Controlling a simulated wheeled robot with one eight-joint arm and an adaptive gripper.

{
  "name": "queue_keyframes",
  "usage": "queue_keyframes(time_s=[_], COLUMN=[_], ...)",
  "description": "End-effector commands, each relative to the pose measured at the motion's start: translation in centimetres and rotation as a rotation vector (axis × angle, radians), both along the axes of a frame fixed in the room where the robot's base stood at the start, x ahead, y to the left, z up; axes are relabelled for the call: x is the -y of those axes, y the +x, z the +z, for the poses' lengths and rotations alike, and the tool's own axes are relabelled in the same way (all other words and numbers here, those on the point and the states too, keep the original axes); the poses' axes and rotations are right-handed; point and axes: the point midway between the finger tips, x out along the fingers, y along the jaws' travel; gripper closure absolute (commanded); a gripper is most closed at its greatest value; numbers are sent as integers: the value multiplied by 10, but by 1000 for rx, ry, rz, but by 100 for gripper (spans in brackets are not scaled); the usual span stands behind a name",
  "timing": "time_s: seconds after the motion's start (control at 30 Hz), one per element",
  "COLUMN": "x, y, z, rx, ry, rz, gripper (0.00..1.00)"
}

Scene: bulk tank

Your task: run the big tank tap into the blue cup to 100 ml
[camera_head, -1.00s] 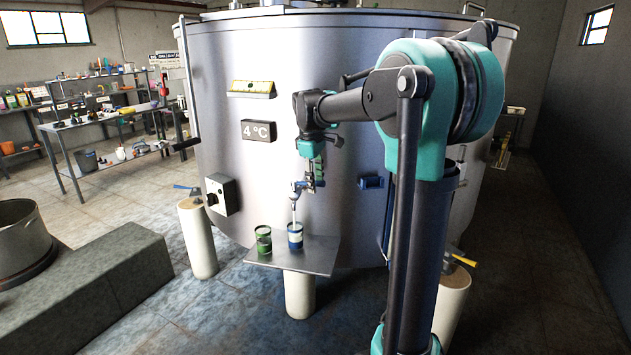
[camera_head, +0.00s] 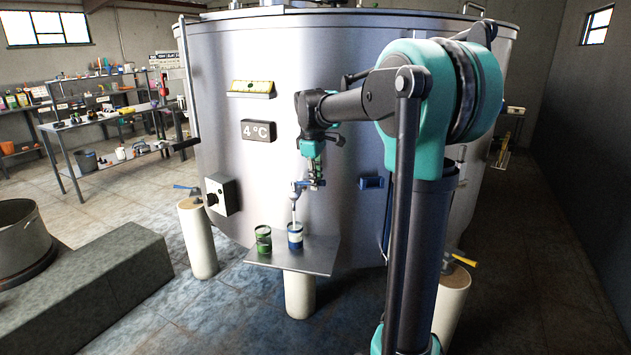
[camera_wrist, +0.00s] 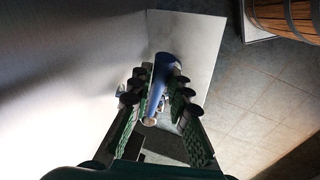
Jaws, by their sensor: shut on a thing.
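The big steel tank (camera_head: 340,110) has a tap (camera_head: 297,187) low on its front. My gripper (camera_head: 313,172) is at the tap's blue handle, which shows between my fingers in the wrist view (camera_wrist: 165,68). My gripper is shut on this handle. A thin pale stream (camera_head: 294,210) runs down from the tap to the blue cup. The blue cup (camera_head: 295,236), with a white band, stands upright under the tap on a metal shelf (camera_head: 318,258). The level inside the cup cannot be read.
A green cup (camera_head: 263,240) stands just left of the blue cup on the same shelf. A switch box (camera_head: 222,195) and a blue fitting (camera_head: 371,182) are on the tank wall. A stone block (camera_head: 90,280) is at left. A workbench (camera_head: 110,120) is behind.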

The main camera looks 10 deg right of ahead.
Motion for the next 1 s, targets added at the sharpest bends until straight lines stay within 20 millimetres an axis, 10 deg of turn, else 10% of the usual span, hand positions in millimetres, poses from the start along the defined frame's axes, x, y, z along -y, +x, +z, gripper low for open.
queue_keyframes(time_s=[0.6, 0.63, 0.8, 1.0], x=[7, 7, 7, 8], y=[14, 14, 14, 14], z=[0, 0, 0, 0], rx=[3, 3, 1, 1], ry=[1, 1, 0, 0], rz=[200, 200, 199, 199], gripper=[100, 81, 61, 61])
